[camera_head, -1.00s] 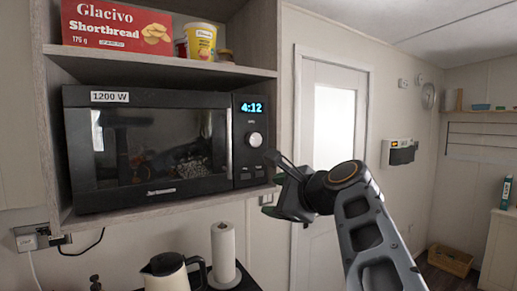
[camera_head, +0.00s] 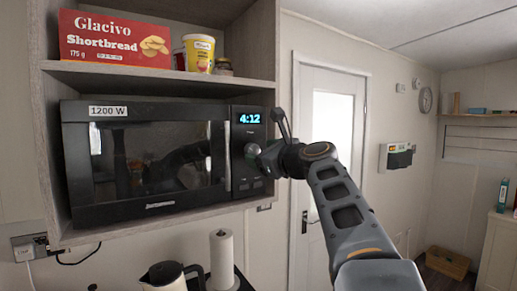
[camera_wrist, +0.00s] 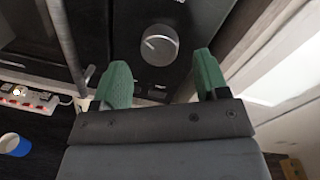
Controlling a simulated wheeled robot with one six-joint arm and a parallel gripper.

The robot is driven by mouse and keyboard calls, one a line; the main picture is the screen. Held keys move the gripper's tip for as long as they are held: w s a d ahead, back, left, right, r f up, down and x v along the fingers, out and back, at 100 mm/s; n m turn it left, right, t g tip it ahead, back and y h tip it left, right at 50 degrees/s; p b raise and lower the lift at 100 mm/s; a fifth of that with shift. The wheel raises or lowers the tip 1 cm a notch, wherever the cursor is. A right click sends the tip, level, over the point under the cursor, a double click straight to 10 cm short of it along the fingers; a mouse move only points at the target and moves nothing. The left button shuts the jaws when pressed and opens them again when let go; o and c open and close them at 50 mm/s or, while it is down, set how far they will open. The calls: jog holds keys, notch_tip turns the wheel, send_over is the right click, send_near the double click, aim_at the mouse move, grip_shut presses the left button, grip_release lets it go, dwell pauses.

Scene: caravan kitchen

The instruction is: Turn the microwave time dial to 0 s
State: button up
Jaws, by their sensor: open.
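The black microwave (camera_head: 150,155) sits on a shelf, with a lit display (camera_head: 249,118) reading 4:12. Its round silver time dial (camera_wrist: 159,45) is in plain view in the wrist view, at the top middle. In the head view the dial (camera_head: 252,149) is partly covered by my gripper. My gripper (camera_wrist: 161,82) is open, with its two green fingertips apart, one to the lower left and one to the lower right of the dial. Nothing is between the fingers, and they do not appear to touch the dial. The dial's pointer mark is too small to read.
The microwave's door handle (camera_wrist: 65,45) runs just left of my left finger in the wrist view. The shelf's right side wall (camera_wrist: 258,40) stands close on the right. A kettle (camera_head: 168,276) and a paper towel roll (camera_head: 222,258) stand below the shelf.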

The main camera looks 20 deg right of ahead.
jog(key=shift+w+a, duration=0.2)
jog(key=shift+w, duration=0.85)
jog(key=c, duration=0.9)
jog(key=shift+n, duration=0.3)
